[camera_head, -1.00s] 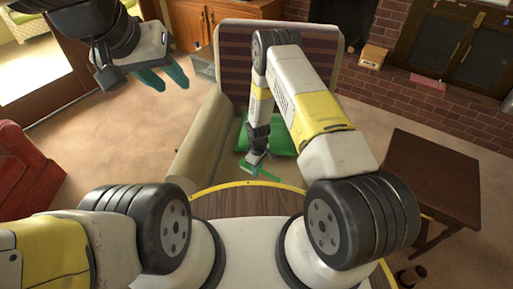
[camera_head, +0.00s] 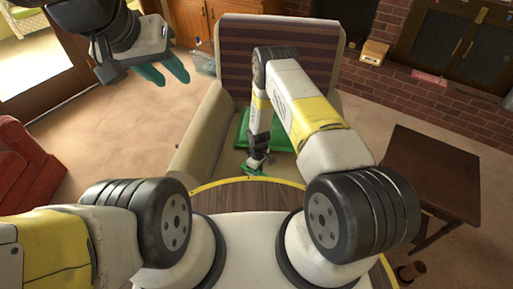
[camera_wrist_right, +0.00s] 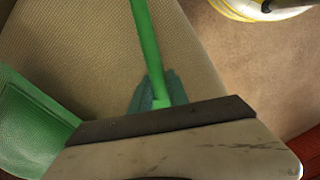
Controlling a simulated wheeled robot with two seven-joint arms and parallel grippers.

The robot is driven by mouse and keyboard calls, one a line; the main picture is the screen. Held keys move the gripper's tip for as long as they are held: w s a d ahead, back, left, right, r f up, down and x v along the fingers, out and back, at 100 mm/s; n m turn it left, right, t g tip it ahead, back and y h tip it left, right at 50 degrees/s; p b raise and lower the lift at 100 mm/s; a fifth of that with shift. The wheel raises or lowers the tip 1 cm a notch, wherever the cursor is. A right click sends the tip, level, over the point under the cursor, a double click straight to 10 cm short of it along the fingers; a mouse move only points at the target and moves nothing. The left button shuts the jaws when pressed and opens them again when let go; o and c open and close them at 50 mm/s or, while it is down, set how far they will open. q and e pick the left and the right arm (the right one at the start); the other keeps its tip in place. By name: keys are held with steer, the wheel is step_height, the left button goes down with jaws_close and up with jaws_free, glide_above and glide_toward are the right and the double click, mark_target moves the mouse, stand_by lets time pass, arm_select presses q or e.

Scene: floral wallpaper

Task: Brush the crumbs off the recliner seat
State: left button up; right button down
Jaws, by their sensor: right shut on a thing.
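The recliner (camera_head: 200,135) stands ahead of me, with a dark striped back and beige arms. Its beige textured seat (camera_wrist_right: 75,45) fills much of the right wrist view. My right gripper (camera_head: 257,164) is low over the seat's front part. Its teal fingers are shut on a green tool with a long thin handle (camera_wrist_right: 146,40); the tool's far end is out of the wrist view. It also shows in the head view (camera_head: 254,172). I cannot make out crumbs. My left gripper (camera_head: 167,76) is open and empty, raised left of the recliner.
A green flat thing with a raised rim (camera_wrist_right: 35,115) lies on the seat, partly hidden by my right arm in the head view. A dark wooden table (camera_head: 435,175) stands right, a red chair (camera_head: 25,165) left. Carpet is clear between the red chair and the recliner.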

steer(key=shift+f, duration=1)
steer(key=shift+d, duration=0.1)
stand_by(0.3)
steer(key=shift+s+d+r, duration=0.1)
steer(key=shift+s+d, duration=0.1)
steer(key=shift+d, duration=0.7)
steer(key=shift+s+d+r, duration=0.1)
steer(key=shift+s+d, duration=0.05)
steer(key=shift+d, duration=0.75)
steer(key=shift+f, duration=0.2)
steer(key=shift+a, duration=0.1)
steer(key=shift+w+a+f, duration=0.1)
steer(key=shift+a+f, duration=0.05)
steer(key=shift+a, duration=0.85)
steer(key=shift+w+a+f, duration=0.1)
steer(key=shift+a, duration=0.85)
steer(key=shift+w+d+r, duration=0.1)
steer(key=shift+w+r, duration=0.05)
steer(key=shift+r, duration=2.95)
